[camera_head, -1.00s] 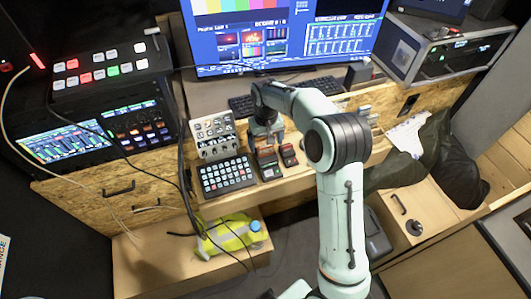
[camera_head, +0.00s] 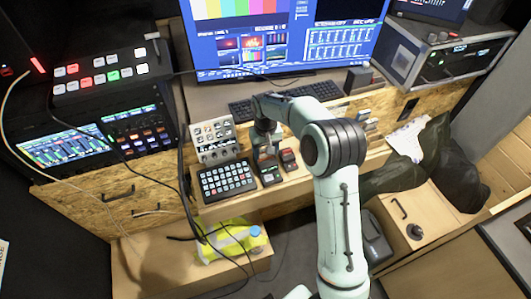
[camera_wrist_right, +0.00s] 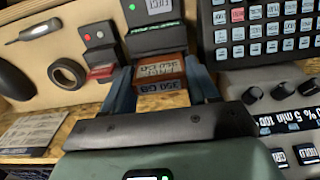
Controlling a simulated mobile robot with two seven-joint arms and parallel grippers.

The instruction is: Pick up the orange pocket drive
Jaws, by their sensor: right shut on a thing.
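The orange pocket drive (camera_wrist_right: 160,74) is a small flat block with a pale label and "GO SSD" lettering on its end. It shows between the two blue fingers of my right gripper (camera_wrist_right: 162,90) in the right wrist view. The fingers are shut on its sides. The drive's far end meets a dark dock (camera_wrist_right: 155,38) with a lit display; I cannot tell whether it is still inside. In the head view my right gripper (camera_head: 267,150) is just above this dock (camera_head: 270,173), and the drive is mostly hidden. My left gripper is not in view.
A second small dark device (camera_wrist_right: 100,47) with a red part stands beside the dock. A keypad (camera_head: 228,179) and a knob panel (camera_head: 214,138) are close on the other side. A black ring (camera_wrist_right: 67,73) and a screwdriver-like tool (camera_wrist_right: 40,30) lie nearby.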

